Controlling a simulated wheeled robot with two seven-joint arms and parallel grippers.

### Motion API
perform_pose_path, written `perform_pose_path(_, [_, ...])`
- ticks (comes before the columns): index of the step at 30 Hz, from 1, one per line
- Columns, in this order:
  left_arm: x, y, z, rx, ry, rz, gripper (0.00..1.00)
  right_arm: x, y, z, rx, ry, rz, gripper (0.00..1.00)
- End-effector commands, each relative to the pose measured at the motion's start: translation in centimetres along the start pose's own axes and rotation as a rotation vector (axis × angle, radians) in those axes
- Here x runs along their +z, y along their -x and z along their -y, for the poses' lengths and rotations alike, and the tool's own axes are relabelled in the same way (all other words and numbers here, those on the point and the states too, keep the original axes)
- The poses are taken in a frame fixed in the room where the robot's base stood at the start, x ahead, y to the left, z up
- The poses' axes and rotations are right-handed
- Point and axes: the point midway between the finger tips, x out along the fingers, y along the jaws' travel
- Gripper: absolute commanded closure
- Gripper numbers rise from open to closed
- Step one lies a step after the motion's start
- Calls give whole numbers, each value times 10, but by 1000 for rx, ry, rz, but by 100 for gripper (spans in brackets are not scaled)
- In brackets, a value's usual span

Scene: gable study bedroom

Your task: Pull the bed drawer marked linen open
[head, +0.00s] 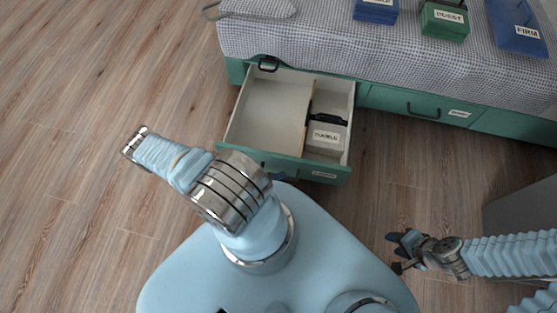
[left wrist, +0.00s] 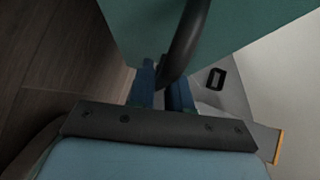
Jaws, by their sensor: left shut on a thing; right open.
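A teal bed drawer (head: 265,108) stands pulled out from under the bed in the head view, with a pale interior. The label (head: 324,175) on its front is too small to read. My left gripper (head: 279,177) is at the drawer front, mostly hidden behind my arm. In the left wrist view its blue fingers (left wrist: 163,92) are shut on a dark curved handle (left wrist: 190,40) on the teal front. My right gripper (head: 396,252) is open and empty, low over the floor at the right, apart from the drawer.
The drawer holds a divider (head: 307,115) and a labelled box (head: 325,137). A closed teal drawer (head: 390,100) with its own handle and label is to the right. Several boxes, one green (head: 444,20), lie on the bed (head: 320,40). Wooden floor at left is clear.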

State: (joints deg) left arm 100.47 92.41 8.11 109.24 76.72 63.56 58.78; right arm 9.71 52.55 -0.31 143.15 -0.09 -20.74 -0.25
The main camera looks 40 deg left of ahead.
Motion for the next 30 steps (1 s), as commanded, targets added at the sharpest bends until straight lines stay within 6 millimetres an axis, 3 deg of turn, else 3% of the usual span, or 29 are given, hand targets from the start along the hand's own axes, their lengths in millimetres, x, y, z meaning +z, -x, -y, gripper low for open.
perform_pose_path(1, [1, 0, -1, 2, -1, 1, 79, 0, 0, 0, 0, 0, 0, 57])
perform_pose_path(4, [1, 0, -1, 2, -1, 1, 64, 0, 0, 0, 0, 0, 0, 57])
perform_pose_path(16, [1, 9, -1, 2, -1, 1, 63, 0, 0, 0, 0, 0, 0, 57])
perform_pose_path(30, [1, 113, -1, 3, -2, 2, 63, 0, -6, -2, -1, 0, 2, 57])
